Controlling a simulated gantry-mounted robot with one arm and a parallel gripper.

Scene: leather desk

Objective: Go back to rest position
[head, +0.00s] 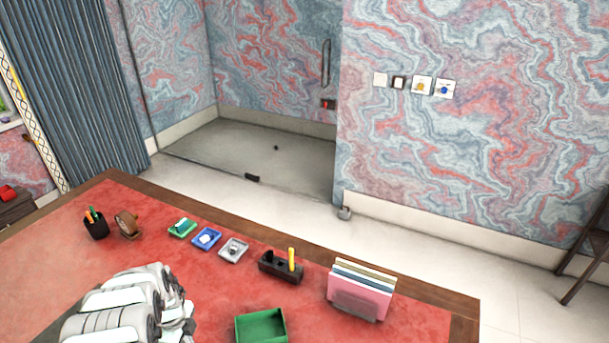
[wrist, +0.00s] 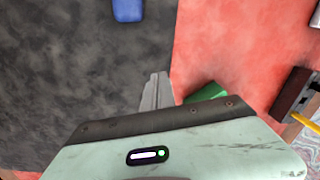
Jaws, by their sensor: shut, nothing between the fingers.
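My gripper (wrist: 157,86) shows in the wrist view with its fingers together and nothing between them. It is above the desk, over the border between a dark grey surface and the red leather. In the head view my white arm reaches in at the lower left, over the red desk top (head: 60,265). I cannot make out the fingertips there.
A green open box (head: 262,325) stands right of my arm. Behind are a black pen cup (head: 96,228), brown round object (head: 128,224), small green (head: 183,228), blue (head: 206,238) and grey (head: 233,250) trays, dark organizer (head: 280,268) and file holder (head: 357,304).

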